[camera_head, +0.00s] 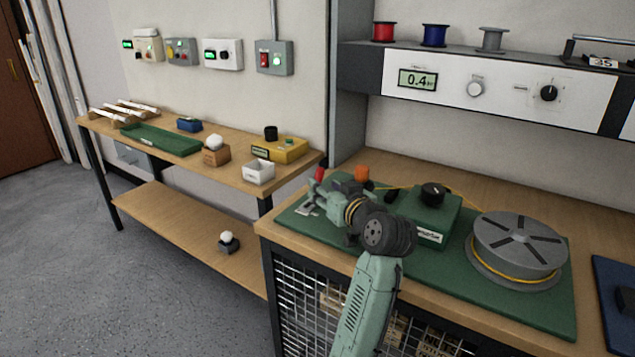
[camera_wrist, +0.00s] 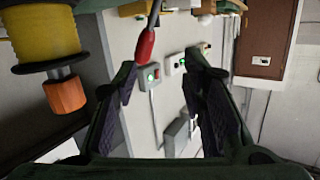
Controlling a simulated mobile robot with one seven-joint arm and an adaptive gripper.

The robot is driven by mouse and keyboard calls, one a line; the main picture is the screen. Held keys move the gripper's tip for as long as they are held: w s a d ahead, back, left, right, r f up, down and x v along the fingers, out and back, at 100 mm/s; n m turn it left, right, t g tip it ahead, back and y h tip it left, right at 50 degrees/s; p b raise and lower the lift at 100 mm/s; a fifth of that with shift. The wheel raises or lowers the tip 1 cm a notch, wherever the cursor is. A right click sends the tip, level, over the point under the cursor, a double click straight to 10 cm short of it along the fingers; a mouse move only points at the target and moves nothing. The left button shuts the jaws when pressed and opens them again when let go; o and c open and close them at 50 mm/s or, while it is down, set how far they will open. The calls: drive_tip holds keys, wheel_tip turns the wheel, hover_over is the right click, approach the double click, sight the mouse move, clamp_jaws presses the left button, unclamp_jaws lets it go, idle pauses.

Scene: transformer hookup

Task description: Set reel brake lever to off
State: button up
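A lever with a red grip (camera_head: 320,174) shows just past my gripper (camera_head: 316,200), at the back left of the green mat (camera_head: 530,306). I take it to be the reel brake lever. Its red grip (camera_wrist: 146,45) and thin rod also show in the wrist view, beyond the fingertips and nearer the left finger. My gripper (camera_wrist: 163,68) is open, with nothing between its fingers. Contact with the lever is not visible. The lever's base and any off marking are hidden. A large grey reel (camera_head: 518,240) with yellow cable sits on the right of the mat.
A green box with a black knob (camera_head: 433,212) stands between my arm and the reel. An orange knob (camera_head: 361,173) is close behind my gripper; an orange end (camera_wrist: 65,93) and yellow spool (camera_wrist: 45,35) show in the wrist view. A side bench (camera_head: 180,150) stands left.

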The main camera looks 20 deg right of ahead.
drive_tip(key=s, duration=0.4)
drive_tip(key=shift+s+d+r, duration=0.1)
drive_tip(key=shift+d+r, duration=0.15)
drive_tip(key=shift+r, duration=0.05)
drive_tip(key=shift+a, duration=0.1)
